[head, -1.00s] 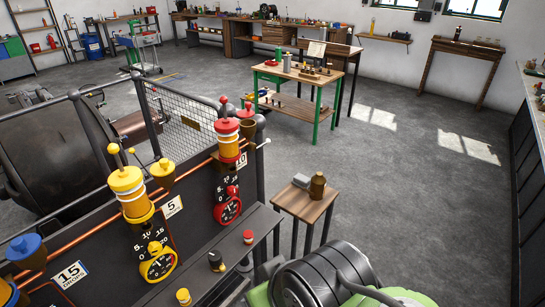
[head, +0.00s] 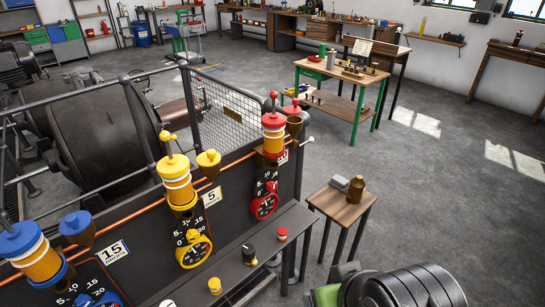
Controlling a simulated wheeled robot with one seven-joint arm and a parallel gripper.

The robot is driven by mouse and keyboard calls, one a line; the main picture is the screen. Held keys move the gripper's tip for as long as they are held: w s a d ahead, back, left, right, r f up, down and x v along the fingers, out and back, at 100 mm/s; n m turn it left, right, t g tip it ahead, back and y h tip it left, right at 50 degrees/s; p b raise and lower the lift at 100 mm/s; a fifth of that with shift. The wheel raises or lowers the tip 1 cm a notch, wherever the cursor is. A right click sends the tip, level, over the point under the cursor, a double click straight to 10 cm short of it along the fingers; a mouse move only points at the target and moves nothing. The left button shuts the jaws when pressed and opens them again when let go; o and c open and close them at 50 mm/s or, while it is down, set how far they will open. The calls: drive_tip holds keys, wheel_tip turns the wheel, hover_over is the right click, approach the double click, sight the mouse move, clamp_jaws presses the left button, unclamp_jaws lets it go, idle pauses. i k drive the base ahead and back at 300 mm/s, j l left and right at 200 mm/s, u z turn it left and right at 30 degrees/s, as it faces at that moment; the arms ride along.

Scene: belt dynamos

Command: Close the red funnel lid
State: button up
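The red oiler (head: 273,137) stands on the far end of the dark panel in the head view. Beside it is its small brown funnel cup (head: 294,126). The red funnel lid (head: 291,108) shows just above and behind the cup's rim. It looks raised off the cup, with the cup's mouth uncovered. A red knob on a thin rod stands on top of the oiler itself. My gripper is not in view, so whether it is open or shut does not show.
A yellow oiler (head: 178,187) and a blue oiler (head: 32,250) stand nearer on the panel. A narrow shelf (head: 238,262) with small jars runs in front. A wooden stool (head: 340,205) stands right of it. A dark ribbed cylinder (head: 425,287) is at the lower right.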

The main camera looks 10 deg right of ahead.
sight(294, 109)
drive_tip(key=i+l+u, duration=0.1)
drive_tip(key=l+u, duration=0.15)
drive_tip(key=u, duration=0.25)
drive_tip(key=i+l+u, duration=0.1)
drive_tip(key=l+u, duration=0.2)
drive_tip(key=u, duration=0.15)
drive_tip(key=l+u, duration=0.25)
drive_tip(key=u, duration=0.25)
